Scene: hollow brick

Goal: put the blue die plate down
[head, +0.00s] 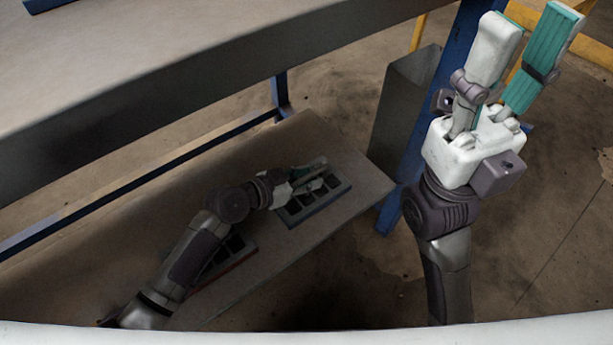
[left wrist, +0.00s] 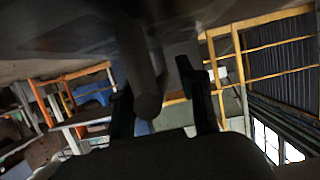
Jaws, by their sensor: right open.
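The blue die plate (head: 322,208), a flat plate with dark square recesses, is at the right end of the low shelf (head: 345,160) and looks level. I cannot tell whether it rests fully on the shelf. My left gripper (head: 312,174) is over its far side and hides part of it. In the left wrist view, the two dark fingers (left wrist: 164,95) stand apart with a dark rounded bar (left wrist: 149,98) between them; a gap shows beside the right finger. Whether they grip it is unclear. My right gripper (head: 528,48) is open, empty and raised at the right.
A second plate with a red edge (head: 225,268) lies on the low shelf, partly behind my left arm. A large grey tabletop (head: 200,55) overhangs the shelf at upper left. A blue post (head: 398,195) and a grey bin (head: 398,110) stand right of the shelf.

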